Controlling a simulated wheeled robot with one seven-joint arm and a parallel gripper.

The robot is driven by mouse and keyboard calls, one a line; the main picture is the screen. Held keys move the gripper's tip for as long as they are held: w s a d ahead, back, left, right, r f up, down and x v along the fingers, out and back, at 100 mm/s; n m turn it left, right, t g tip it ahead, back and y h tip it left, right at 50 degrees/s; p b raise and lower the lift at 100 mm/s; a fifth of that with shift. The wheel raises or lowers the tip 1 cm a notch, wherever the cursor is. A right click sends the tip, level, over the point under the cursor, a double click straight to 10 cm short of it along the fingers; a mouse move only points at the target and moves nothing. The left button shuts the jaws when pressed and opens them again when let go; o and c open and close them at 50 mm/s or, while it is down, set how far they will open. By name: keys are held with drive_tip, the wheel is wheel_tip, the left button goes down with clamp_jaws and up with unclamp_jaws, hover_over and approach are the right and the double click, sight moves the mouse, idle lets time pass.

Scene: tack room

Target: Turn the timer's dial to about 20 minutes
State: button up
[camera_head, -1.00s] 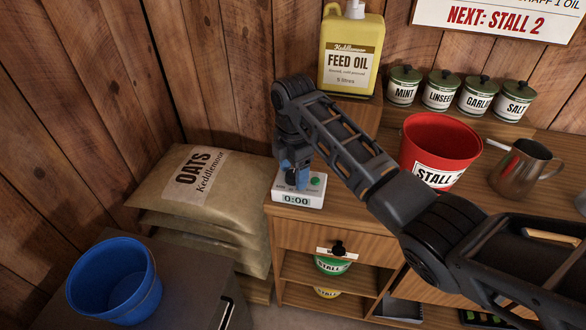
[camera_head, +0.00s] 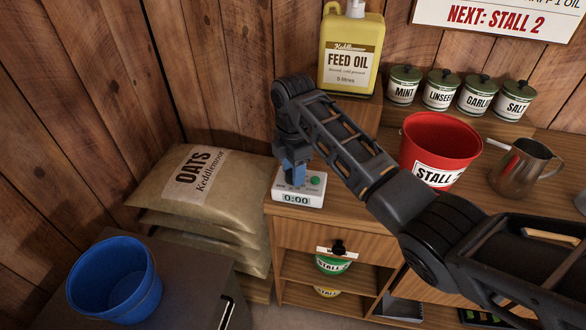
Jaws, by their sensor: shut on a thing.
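The timer (camera_head: 313,192) is a small white box on the left front corner of the wooden counter. Its display reads 0:00, and a green button (camera_head: 315,181) shows on its top right. My gripper (camera_head: 295,180) points down onto the top of the timer, left of the green button. It is shut on the dial, which is mostly hidden behind the blue fingers and my arm.
A red bucket (camera_head: 440,140) and a metal jug (camera_head: 522,167) stand on the counter to the right. A yellow feed oil jug (camera_head: 351,45) and several lidded tins (camera_head: 403,86) stand behind. Oat sacks (camera_head: 200,185) and a blue bucket (camera_head: 115,280) lie left.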

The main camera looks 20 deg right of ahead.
drive_tip(key=m, duration=1.1)
drive_tip(key=shift+m, duration=0.3)
drive_tip(key=m, duration=0.6)
drive_tip(key=shift+r, duration=0.1)
drive_tip(key=m, duration=0.5)
drive_tip(key=shift+m, duration=0.4)
drive_tip(key=shift+w, duration=0.1)
drive_tip(key=o, duration=1)
drive_tip(key=shift+o, duration=0.2)
